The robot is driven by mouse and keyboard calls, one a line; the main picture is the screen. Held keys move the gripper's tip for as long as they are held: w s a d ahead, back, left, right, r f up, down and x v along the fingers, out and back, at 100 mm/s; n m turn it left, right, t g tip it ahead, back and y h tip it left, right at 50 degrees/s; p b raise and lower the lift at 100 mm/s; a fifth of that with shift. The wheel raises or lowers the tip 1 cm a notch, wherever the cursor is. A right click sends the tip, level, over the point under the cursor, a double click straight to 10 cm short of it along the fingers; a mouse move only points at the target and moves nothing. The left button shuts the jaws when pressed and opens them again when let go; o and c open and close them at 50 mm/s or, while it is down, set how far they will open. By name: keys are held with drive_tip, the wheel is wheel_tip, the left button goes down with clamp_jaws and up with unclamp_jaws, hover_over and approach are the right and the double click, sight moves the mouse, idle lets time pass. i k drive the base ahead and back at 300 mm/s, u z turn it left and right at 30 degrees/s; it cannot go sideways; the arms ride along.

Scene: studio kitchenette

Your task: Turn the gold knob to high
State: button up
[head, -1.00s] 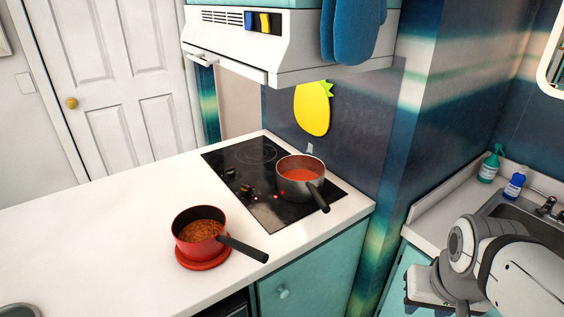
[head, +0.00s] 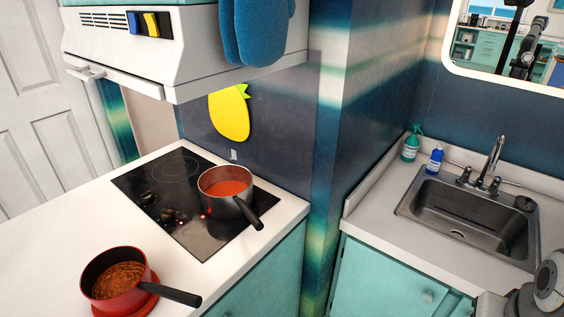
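A gold-yellow control (head: 152,25) sits beside a blue one (head: 134,22) on the front of the white range hood (head: 185,50). A dark part adjoins the gold one on its right. Its exact shape and setting are too small to tell. Small dark knobs (head: 147,197) show on the black cooktop (head: 205,235), and I cannot make out a gold one among them. My gripper is out of view; only part of my arm shows at the lower right corner.
A steel pot (head: 226,190) of red soup stands on the cooktop, handle toward the front right. A red pot (head: 113,282) sits on a red trivet at the counter's front. Blue mitts (head: 257,30) hang from the hood. A sink (head: 470,215) is at right.

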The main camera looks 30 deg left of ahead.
sight(167, 216)
drive_tip(key=z, duration=0.85)
drive_tip(key=k, duration=0.25)
drive_tip(key=u, duration=2.95)
